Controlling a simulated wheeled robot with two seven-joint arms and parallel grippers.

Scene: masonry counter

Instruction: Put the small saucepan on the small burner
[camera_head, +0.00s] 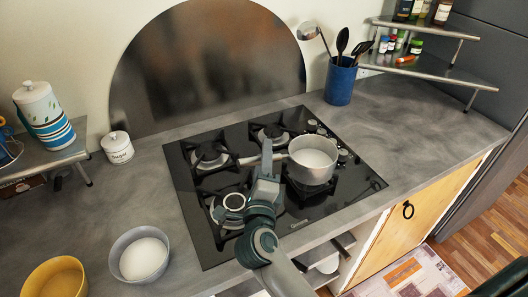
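The small saucepan (314,157), light grey with a pale inside, is upright at the front right burner (311,190) of the black hob. I cannot tell whether it rests on the grate or is just above it. Its handle points left. My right gripper (267,150) reaches in from the front and crosses the handle, hiding part of it. The fingers are seen edge-on, so their gap is hidden. Other burners are at the back left (210,157), back middle (270,133) and front left; my arm partly covers the front left one. My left gripper is out of view.
The hob's knobs (343,155) are right of the saucepan. A blue utensil pot (340,82) stands behind right. A sugar jar (117,148), a grey bowl (126,272) and a yellow bowl (42,281) are at left. The counter right of the hob (420,135) is clear.

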